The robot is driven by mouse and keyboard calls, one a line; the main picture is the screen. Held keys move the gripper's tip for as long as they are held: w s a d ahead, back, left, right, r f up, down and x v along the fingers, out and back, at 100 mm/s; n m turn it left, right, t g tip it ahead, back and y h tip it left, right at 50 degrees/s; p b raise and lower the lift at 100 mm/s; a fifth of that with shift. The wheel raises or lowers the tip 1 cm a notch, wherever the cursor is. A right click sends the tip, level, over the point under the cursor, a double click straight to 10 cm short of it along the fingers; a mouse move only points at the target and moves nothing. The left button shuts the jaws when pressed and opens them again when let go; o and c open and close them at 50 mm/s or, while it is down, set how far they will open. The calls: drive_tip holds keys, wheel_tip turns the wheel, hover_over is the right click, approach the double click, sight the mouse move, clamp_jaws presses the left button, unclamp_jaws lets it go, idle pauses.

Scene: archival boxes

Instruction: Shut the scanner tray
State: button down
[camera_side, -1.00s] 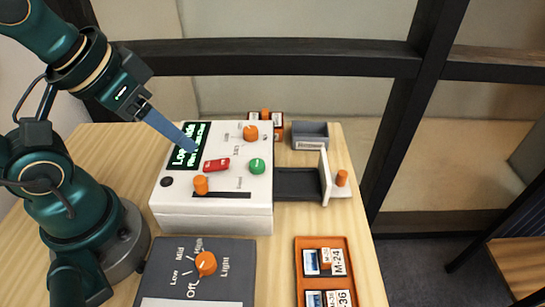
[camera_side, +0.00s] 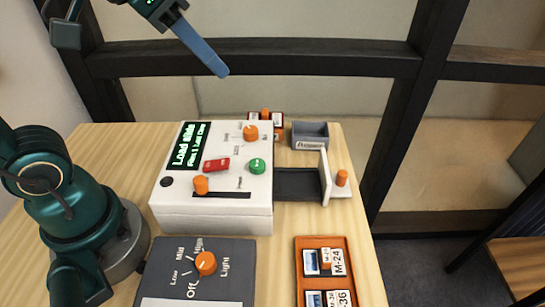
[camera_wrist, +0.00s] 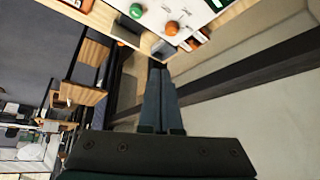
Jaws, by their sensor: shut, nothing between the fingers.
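The white scanner (camera_side: 215,212) stands on the wooden table, with a lit green display, knobs, a red switch and a green button on top. Its dark scanner tray (camera_side: 297,184) sticks out to the right. The tray ends in an upright white front plate (camera_side: 324,178) with an orange knob (camera_side: 342,178) on its outer side. My gripper (camera_side: 222,71) is shut and empty, high above the back of the scanner and well clear of the tray. In the wrist view my gripper (camera_wrist: 159,72) points toward the table edge, and part of the scanner (camera_wrist: 190,12) shows at the top.
A grey open box (camera_side: 310,136) stands behind the tray. A small orange-and-white item (camera_side: 278,120) is behind the scanner. An orange tray (camera_side: 298,270) with labelled slides lies in front right. A grey control panel (camera_side: 235,270) with a dial is in front. A dark frame (camera_side: 250,62) rises behind the table.

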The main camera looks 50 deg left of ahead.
drive_tip(key=w+d+r+m, duration=0.2)
drive_tip(key=w+d+r, duration=0.1)
drive_tip(key=w, duration=0.5)
drive_tip(key=m+g+h, duration=0.1)
hover_over(304, 181)
drive_tip(key=w+a, duration=0.1)
drive_tip(key=w, duration=0.2)
wheel_tip(304, 181, down, 2)
drive_tip(key=shift+w+d+f+m+g+h, duration=0.15)
drive_tip(key=shift+w+d+f+m+g, duration=0.7)
drive_tip(key=shift+f, duration=2.85)
drive_tip(key=shift+w+d+f+n+t+h, duration=0.15)
drive_tip(key=shift+d+f, duration=1.4)
drive_tip(key=shift+f, duration=2.2)
drive_tip(key=shift+w+d+f+m+g+h, duration=0.1)
drive_tip(key=shift+w+d+f+m+g, duration=0.75)
drive_tip(key=shift+f, duration=2.85)
drive_tip(key=shift+s+d+n+t, duration=0.3)
drive_tip(key=shift+d+n+t, duration=0.05)
drive_tip(key=shift+n, duration=0.1)
drive_tip(key=s+a, duration=0.6)
drive_tip(key=shift+s+a, duration=0.2)
drive_tip(key=shift+a, duration=0.05)
drive_tip(key=shift+s+a+f, duration=0.1)
drive_tip(key=shift+s+a, duration=0.15)
drive_tip(key=shift+s, duration=0.1)
